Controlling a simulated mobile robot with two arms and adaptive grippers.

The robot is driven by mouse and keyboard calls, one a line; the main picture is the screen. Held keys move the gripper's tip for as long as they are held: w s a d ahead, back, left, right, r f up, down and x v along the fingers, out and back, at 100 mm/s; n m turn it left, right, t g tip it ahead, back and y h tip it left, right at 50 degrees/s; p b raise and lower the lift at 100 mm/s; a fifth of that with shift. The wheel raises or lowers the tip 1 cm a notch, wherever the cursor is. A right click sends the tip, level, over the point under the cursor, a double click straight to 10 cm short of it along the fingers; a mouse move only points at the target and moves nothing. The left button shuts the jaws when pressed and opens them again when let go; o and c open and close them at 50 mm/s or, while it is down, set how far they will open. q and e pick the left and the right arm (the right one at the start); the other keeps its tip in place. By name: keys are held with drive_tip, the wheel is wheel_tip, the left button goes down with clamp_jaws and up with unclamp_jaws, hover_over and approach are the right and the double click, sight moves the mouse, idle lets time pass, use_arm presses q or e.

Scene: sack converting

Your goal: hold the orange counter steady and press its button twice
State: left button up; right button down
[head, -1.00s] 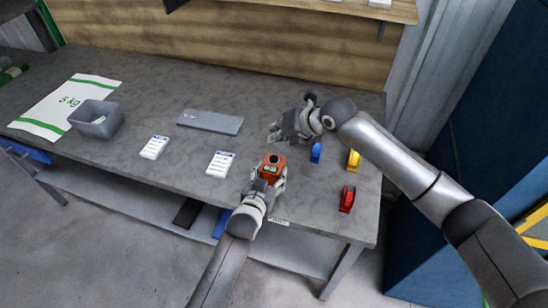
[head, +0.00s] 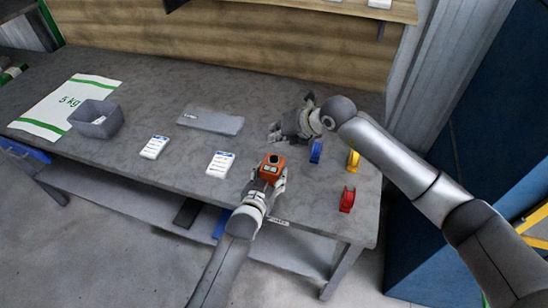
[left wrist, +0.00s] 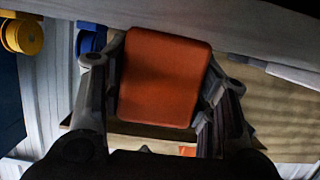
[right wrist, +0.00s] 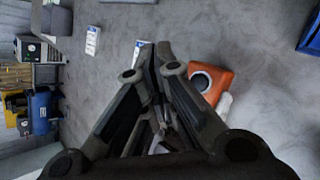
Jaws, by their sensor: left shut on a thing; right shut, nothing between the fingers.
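The orange counter (head: 272,162) is at the front part of the grey bench, with a dark round button on its top face. My left gripper (head: 270,177) is shut on it from the front. In the left wrist view the counter's orange body (left wrist: 165,75) fills the space between the two fingers. My right gripper (head: 283,134) is shut and empty, behind the counter and a little to its right in the head view. In the right wrist view its closed fingertips (right wrist: 152,50) are beside the counter (right wrist: 210,82), apart from it in the picture.
Tape dispensers in blue (head: 316,152), yellow (head: 353,160) and red (head: 348,199) stand right of the counter. White cards (head: 220,164), a grey flat case (head: 210,121), a grey bin (head: 97,120) and a 5 kg sack (head: 50,115) lie to the left.

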sight(276, 156)
wheel_tip(276, 156, up, 4)
drive_tip(key=shift+f, duration=0.1)
drive_tip(key=shift+f, duration=4.4)
drive_tip(key=shift+f, duration=0.4)
drive_tip(key=shift+f, duration=0.6)
drive_tip(key=shift+r, duration=0.95)
